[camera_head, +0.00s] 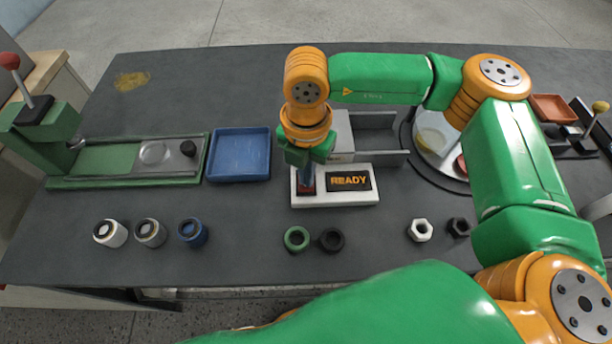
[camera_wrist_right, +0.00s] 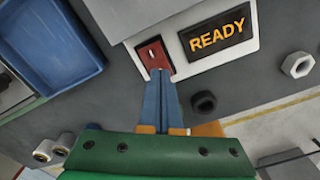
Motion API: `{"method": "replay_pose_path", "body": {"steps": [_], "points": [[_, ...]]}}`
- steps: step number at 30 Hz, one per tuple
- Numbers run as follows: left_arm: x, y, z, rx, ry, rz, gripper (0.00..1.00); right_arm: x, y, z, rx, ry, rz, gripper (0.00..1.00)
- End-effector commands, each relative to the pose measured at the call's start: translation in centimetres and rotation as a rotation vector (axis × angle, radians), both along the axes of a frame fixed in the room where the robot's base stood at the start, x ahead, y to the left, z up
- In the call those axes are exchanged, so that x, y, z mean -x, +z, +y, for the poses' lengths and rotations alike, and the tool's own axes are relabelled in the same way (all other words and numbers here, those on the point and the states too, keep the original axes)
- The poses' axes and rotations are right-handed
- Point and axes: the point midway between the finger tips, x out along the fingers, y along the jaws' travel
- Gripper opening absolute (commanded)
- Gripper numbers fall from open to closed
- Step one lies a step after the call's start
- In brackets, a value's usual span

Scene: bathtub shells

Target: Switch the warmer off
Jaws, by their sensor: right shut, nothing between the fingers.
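The warmer (camera_head: 335,199) is a white box on the dark bench with a display (camera_head: 349,181) that reads READY in orange. A red rocker switch (camera_wrist_right: 153,55) sits left of the display, and the display also shows in the right wrist view (camera_wrist_right: 217,33). My right gripper (camera_head: 307,187) points down at the switch, its blue fingers shut and empty. In the right wrist view its fingertips (camera_wrist_right: 160,74) are at the lower edge of the switch. I cannot tell whether they touch it. My left gripper is not in view.
A blue tray (camera_head: 239,155) and a green press (camera_head: 130,160) stand to the left. Several cylinders, rings and nuts lie along the front, including a green ring (camera_head: 297,239) and a white nut (camera_head: 420,230). A grey bracket (camera_head: 377,121) stands behind the warmer.

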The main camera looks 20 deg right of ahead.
Motion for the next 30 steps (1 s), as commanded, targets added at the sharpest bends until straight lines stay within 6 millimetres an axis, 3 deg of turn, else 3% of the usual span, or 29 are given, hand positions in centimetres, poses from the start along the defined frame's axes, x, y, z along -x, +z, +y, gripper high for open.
{"method": "replay_pose_path", "body": {"steps": [17, 30], "points": [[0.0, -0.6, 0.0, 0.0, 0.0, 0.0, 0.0, 0.0, -0.5, 0.0, 0.0, 0.0, 0.0, 0.0], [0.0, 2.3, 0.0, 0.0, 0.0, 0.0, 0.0, 0.0, 4.2, 0.0, -0.001, 0.0, -0.001, 0.0]]}}
